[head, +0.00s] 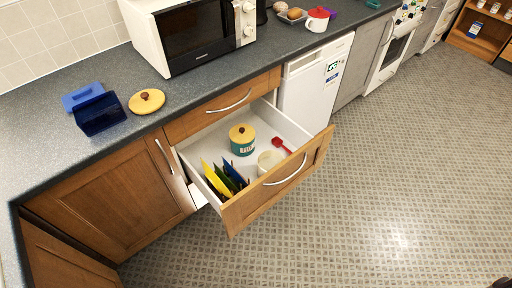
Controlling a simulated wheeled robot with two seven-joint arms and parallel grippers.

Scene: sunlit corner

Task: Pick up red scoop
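The red scoop (281,145) lies in the open drawer (258,208), toward its right side. Its wider end is at the upper left and its thin handle points to the lower right. It lies near a cream cup (267,163) and right of a green pot with a yellow lid (242,140). My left gripper is not in view. A small dark shape at the bottom right corner may be part of my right gripper (503,283); its fingers cannot be made out.
Several coloured upright items (222,178) stand in the drawer's front left. On the counter are a blue container (99,113), a yellow lid (147,101) and a microwave (195,35). A white dishwasher (314,85) stands right of the drawer. The floor (400,180) is clear.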

